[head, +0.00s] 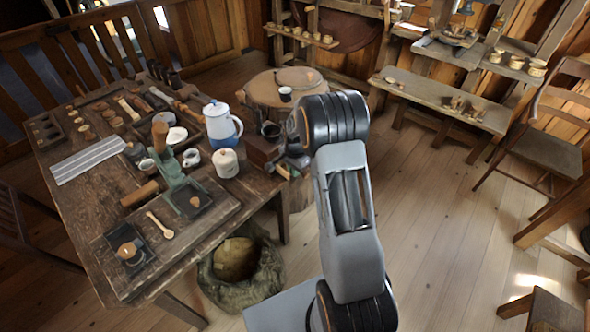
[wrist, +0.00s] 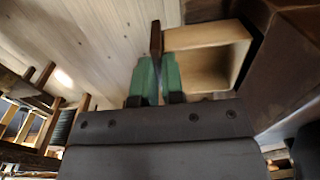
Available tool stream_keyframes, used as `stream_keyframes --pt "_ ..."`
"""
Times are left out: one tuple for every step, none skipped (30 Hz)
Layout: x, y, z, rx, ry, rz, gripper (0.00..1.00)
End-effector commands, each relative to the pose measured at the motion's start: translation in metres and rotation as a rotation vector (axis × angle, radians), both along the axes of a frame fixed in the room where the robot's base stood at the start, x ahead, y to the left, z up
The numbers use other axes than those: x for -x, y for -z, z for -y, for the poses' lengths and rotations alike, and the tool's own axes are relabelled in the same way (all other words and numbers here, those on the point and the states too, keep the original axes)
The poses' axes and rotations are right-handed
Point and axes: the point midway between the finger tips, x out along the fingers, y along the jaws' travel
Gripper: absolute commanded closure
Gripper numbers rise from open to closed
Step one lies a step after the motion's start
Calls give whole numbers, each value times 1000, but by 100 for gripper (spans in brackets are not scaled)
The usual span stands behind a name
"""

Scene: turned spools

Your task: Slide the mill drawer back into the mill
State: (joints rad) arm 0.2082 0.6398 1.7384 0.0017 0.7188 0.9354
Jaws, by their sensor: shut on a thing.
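The mill (head: 262,151) is a dark brown box at the right edge of the wooden table; in the wrist view its dark side (wrist: 285,62) fills the right. The mill drawer (wrist: 208,68) is a pale wooden open box with a dark front panel, standing out from the mill with its inner end at the mill's opening. My gripper (wrist: 155,78) has green fingers, shut on the drawer's front edge. In the head view my arm partly hides the gripper and the drawer. How far the drawer sits inside the mill cannot be told.
The table (head: 85,200) also holds a white and blue pot (head: 220,125), a lidded white jar (head: 226,163), a small dark cup (head: 270,130) and several wooden tools. A round stump table (head: 262,92) stands behind the mill. A sack (head: 238,275) sits below the table edge.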

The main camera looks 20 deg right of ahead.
Motion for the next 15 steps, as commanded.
stream_keyframes --pt "-1 0 -1 0 -1 0 100" --pt "-2 0 -1 0 -1 0 100" --pt "-4 0 -2 0 -1 0 100" --pt "-5 0 -2 0 -1 0 100" --pt "-6 1 -3 0 0 -1 100" --pt "-7 1 -3 0 0 -1 100" --pt "-8 1 -4 0 0 -1 100" --pt "-10 1 -4 0 0 0 100" --pt "-11 1 -5 0 0 0 100" --pt "-12 1 -6 0 0 0 100" --pt "-13 1 -6 0 -1 0 100" --pt "-15 1 -7 0 -1 0 100" --pt "-16 0 -8 1 -1 1 100" --pt "-18 0 -8 1 -1 1 100" --pt "-19 0 -9 0 -2 1 100"
